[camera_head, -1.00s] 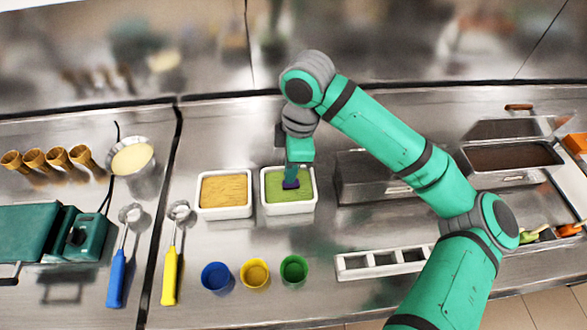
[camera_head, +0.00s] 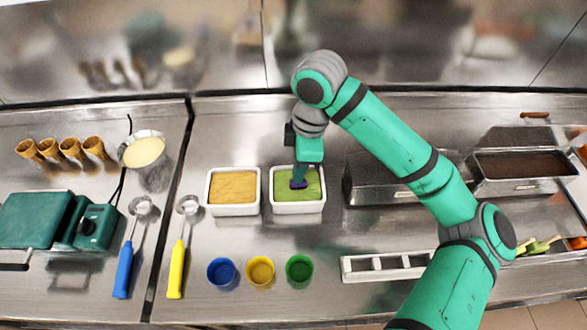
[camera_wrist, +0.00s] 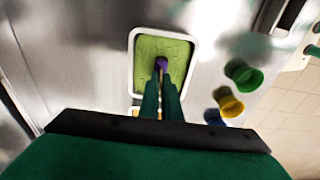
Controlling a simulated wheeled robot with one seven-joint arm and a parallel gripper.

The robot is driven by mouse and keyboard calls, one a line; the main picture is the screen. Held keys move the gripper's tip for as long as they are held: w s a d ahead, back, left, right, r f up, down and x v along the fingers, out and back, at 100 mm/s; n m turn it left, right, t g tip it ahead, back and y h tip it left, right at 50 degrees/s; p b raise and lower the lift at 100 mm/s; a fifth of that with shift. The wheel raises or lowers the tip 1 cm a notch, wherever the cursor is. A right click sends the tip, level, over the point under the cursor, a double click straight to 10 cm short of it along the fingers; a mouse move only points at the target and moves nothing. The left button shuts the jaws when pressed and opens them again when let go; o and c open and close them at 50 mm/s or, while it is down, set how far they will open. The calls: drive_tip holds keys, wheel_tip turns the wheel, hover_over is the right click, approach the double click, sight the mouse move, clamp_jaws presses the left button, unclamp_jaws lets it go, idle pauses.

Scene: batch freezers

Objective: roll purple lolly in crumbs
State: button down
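My gripper (camera_head: 301,176) points down over a white tray with a green filling (camera_head: 284,208). In the wrist view, my gripper (camera_wrist: 161,92) is shut on the thin stick of the purple lolly (camera_wrist: 161,63). The lolly also shows as a small dark purple shape in the head view (camera_head: 298,184). It is at the green surface, inside the tray's rim; I cannot tell how deep it sits. A second white tray with a tan, crumb-like filling (camera_head: 233,188) stands just to the left.
Blue (camera_head: 221,273), yellow (camera_head: 260,272) and green (camera_head: 299,271) cups stand in front of the trays. A white slotted holder (camera_head: 385,267) lies to the right. Metal bins (camera_head: 375,178) stand behind it. Two scoops (camera_head: 177,262) and several cones (camera_head: 62,150) are left.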

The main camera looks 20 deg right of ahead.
drive_tip(key=shift+s+d, duration=0.15)
drive_tip(key=shift+d, duration=0.45)
drive_tip(key=shift+w+a, duration=0.2)
drive_tip(key=shift+a, duration=0.6)
drive_tip(key=shift+r, duration=2.9)
drive_tip(key=shift+r, duration=0.1)
drive_tip(key=shift+r, duration=2.45)
